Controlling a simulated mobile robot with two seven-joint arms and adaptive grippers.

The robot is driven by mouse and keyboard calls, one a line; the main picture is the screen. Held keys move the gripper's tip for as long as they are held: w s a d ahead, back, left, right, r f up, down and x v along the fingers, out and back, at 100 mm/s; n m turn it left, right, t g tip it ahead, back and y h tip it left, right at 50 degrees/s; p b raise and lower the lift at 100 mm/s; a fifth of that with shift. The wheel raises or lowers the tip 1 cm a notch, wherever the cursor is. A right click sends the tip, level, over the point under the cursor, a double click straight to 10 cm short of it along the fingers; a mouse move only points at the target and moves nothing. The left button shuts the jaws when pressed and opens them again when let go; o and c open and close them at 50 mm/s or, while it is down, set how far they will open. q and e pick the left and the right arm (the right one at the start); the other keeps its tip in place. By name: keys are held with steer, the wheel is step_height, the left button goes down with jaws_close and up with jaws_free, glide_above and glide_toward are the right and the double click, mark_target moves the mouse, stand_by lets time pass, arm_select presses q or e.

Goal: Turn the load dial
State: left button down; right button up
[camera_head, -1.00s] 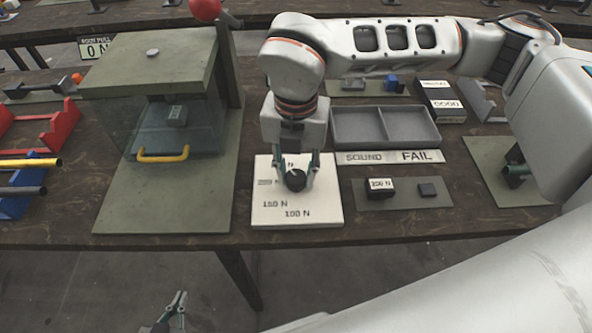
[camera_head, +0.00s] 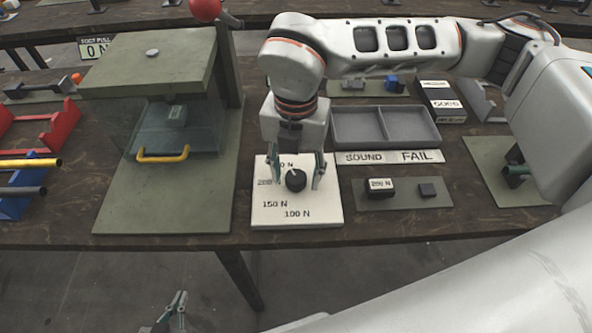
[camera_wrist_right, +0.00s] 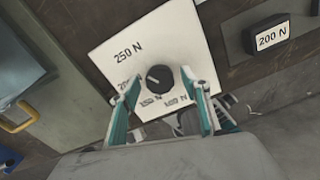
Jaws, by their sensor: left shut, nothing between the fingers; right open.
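The load dial is a black round knob (camera_head: 296,180) on a white square plate (camera_head: 325,211) marked with N values from 100 to 250. In the right wrist view the knob (camera_wrist_right: 160,79) has a white pointer line toward the left; its exact setting is hard to read. My right gripper (camera_head: 295,176) is over the plate with its fingers open on either side of the knob, apart from it. It shows also in the right wrist view (camera_wrist_right: 165,108). My left gripper (camera_head: 177,304) is shut and empty, low beside the table's front edge.
A press with a clear guard and yellow handle (camera_head: 163,155) stands left of the plate. To the right are a grey two-compartment tray (camera_head: 386,143), a SOUND/FAIL strip (camera_head: 390,157) and a black 200 N block (camera_head: 381,188) on a green mat (camera_head: 404,205).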

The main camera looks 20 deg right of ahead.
mark_target(296, 177)
step_height(296, 177, up, 12)
stand_by(0.6)
steer(key=shift+s, duration=0.1)
stand_by(0.4)
